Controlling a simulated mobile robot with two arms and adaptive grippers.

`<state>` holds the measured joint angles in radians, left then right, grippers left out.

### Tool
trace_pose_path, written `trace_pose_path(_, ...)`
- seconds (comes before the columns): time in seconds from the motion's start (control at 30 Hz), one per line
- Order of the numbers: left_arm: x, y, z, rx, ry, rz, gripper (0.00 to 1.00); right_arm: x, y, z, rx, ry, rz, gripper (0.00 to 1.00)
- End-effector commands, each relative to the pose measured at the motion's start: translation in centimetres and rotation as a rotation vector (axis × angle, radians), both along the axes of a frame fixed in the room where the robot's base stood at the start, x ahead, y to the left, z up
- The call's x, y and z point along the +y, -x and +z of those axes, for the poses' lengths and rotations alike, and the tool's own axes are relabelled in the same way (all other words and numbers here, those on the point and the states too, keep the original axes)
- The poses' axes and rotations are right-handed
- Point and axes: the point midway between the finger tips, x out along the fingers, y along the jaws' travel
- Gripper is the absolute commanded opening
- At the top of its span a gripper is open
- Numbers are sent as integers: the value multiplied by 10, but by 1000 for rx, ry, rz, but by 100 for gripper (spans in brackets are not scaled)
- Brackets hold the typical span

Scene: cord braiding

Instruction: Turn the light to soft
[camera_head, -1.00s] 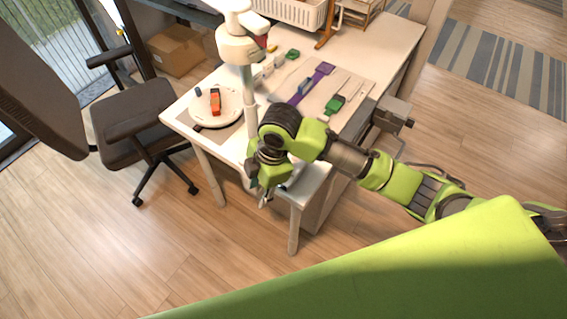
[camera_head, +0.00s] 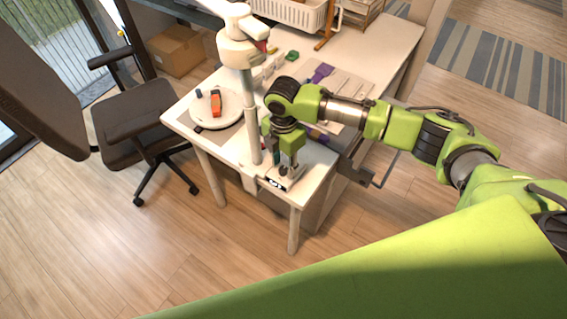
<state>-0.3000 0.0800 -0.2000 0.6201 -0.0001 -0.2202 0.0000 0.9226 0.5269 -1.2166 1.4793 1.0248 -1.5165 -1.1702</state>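A white jointed head on a pale post (camera_head: 240,45), which looks like the lamp, stands at the table's front edge. A small dark panel with white marks (camera_head: 276,184) lies at the table's near corner, and it may be the light's control. My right gripper (camera_head: 284,173) points down at this corner, just above or at the panel. I cannot tell whether it touches it. Its fingers are small and partly hidden, so its opening is unclear. My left gripper is out of view.
The white table (camera_head: 385,48) holds a round white disc (camera_head: 228,106) with an orange piece (camera_head: 215,101), a purple piece (camera_head: 321,72) and a green piece (camera_head: 292,56). A white basket (camera_head: 290,12) stands at the back. A dark office chair (camera_head: 135,112) is left of the table.

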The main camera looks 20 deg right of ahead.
Motion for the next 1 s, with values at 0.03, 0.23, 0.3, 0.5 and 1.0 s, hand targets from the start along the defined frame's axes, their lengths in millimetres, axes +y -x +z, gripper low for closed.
trace_pose_path(0.03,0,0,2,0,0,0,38,0,0,-4,1,0,0,34)
trace_pose_path(0.23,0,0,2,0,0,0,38,0,0,-10,-2,0,0,34)
trace_pose_path(0.3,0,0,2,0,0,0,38,0,0,-10,-2,0,0,34)
trace_pose_path(0.5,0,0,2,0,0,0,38,0,0,-10,-2,-1,0,6)
trace_pose_path(1.0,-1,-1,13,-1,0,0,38,0,1,-8,1,0,-69,0)
